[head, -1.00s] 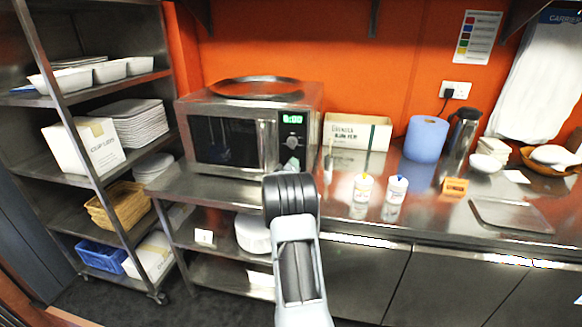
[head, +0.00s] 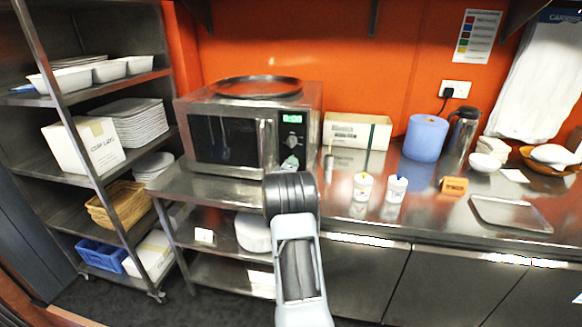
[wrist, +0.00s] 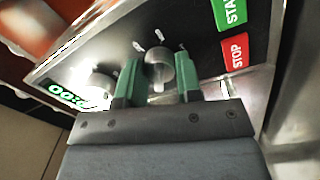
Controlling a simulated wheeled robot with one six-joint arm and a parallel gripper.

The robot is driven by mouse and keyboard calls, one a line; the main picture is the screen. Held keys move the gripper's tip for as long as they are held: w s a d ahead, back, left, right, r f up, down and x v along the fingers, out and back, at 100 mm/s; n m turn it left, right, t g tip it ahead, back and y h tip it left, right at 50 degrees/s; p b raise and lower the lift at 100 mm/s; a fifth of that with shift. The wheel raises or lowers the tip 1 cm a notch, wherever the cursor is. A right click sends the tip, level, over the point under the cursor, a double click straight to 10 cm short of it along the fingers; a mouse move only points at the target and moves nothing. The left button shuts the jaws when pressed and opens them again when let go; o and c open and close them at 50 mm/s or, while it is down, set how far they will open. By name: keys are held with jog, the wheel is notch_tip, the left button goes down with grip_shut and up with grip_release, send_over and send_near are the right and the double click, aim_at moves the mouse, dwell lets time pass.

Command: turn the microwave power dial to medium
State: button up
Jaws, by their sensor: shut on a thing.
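The steel microwave (head: 222,140) stands on the counter with its door shut and its control panel at the right. In the wrist view the panel (wrist: 205,40) holds two round dials. My gripper (wrist: 158,78) is shut on the dial (wrist: 160,66) nearer the green START and red STOP buttons, with one green finger on each side. A pale line shows on this dial, with short white marks around it. The other dial (wrist: 99,84) sits by the lit green display (wrist: 68,95) and is free. In the head view my gripper (head: 290,163) hides the lower panel.
A round tray (head: 259,87) lies on the microwave. A carton (head: 357,131), a blue roll (head: 425,138) and two small white tubs (head: 362,186) stand on the counter to the right. A steel rack (head: 100,165) stands at the left.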

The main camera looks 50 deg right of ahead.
jog(key=o, duration=0.9)
jog(key=shift+o, duration=0.2)
jog(key=shift+a, duration=0.1)
jog(key=r+b+v, duration=0.1)
jog(key=b+v, duration=0.1)
jog(key=v, duration=1.1)
jog(key=shift+s+a+f, duration=0.25)
jog(key=shift+a+f, duration=0.05)
jog(key=shift+f, duration=0.1)
